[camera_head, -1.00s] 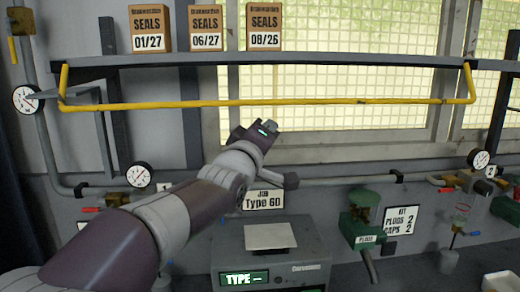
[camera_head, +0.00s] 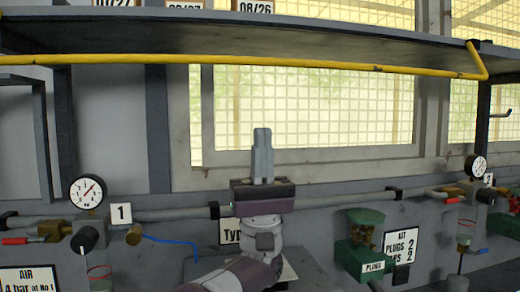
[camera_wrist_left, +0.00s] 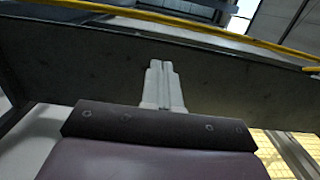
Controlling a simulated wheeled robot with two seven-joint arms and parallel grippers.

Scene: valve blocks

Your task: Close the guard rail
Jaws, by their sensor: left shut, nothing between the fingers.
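The guard rail (camera_head: 300,62) is a yellow bar running along the front of the grey shelf (camera_head: 260,37) in the head view. Its right end bends up to the shelf's end; its left end is out of frame. My left gripper (camera_head: 263,132) points upward with its fingers together, empty, below the rail and apart from it in the picture. In the left wrist view the shut fingertips (camera_wrist_left: 160,65) show against the dark shelf underside, and the rail (camera_wrist_left: 180,20) crosses above them. I cannot tell the depth gap. My right gripper is not in view.
Seal boxes (camera_head: 262,6) stand on the shelf, cut by the top edge. A pressure gauge (camera_head: 87,191), pipes, a green plugs dispenser (camera_head: 362,250) and a kit sign (camera_head: 400,247) are lower down. The space between my left gripper and the rail looks clear.

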